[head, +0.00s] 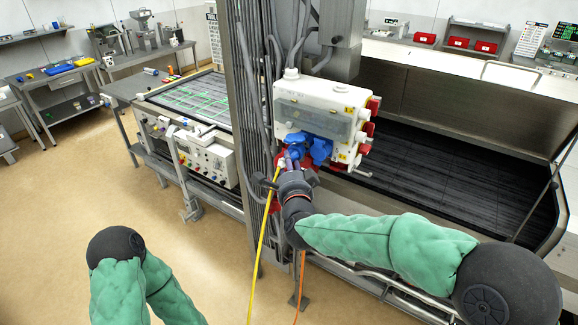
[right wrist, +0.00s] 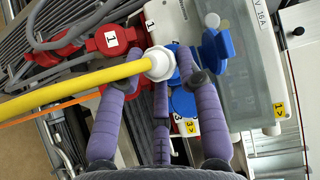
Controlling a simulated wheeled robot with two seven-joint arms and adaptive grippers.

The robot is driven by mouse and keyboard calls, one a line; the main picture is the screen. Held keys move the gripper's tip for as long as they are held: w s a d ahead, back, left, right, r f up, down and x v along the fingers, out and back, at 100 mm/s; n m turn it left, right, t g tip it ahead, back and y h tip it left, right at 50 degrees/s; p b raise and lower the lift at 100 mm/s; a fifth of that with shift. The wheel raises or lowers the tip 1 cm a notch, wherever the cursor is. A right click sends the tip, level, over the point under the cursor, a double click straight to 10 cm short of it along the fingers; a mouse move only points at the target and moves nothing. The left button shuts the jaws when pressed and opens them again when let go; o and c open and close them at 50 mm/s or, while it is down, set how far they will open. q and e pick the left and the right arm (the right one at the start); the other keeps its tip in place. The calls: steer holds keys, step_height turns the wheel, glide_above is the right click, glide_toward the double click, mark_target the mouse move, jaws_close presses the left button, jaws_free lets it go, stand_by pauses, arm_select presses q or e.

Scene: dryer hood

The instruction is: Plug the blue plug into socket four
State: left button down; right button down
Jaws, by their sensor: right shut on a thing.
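My right gripper (head: 291,163) is at the underside of the white socket box (head: 318,112) on the column. In the right wrist view its purple fingers (right wrist: 160,68) are shut around the blue plug, whose white cable end (right wrist: 158,63) faces the camera. A yellow cable (right wrist: 85,88) runs from it to the left. The plug's front is hidden, so I cannot tell whether it is inside a socket. Blue socket covers (head: 320,149) hang below the box and show beside the fingers in the wrist view (right wrist: 216,50). I cannot read a label four. My left gripper is out of view.
A red connector labelled 1 (right wrist: 110,40) sits left of the fingers in the wrist view. Red sockets (head: 368,128) line the box's right side. Grey conduits (head: 250,60) run along the column. The yellow cable (head: 262,235) and an orange cable (head: 301,275) hang to the floor.

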steer(key=shift+w+d+r+b, duration=0.1)
steer(key=shift+w+d+b, duration=0.5)
steer(key=shift+w, duration=0.15)
steer(key=shift+w+d+b, duration=0.5)
steer(key=shift+w+b, duration=0.05)
steer(key=shift+w, duration=0.15)
stand_by(0.5)
steer(key=c, duration=1)
jaws_free()
steer(key=shift+o, duration=1.2)
glide_toward(296, 158)
steer(key=shift+s+d, duration=0.15)
steer(key=shift+s, duration=0.65)
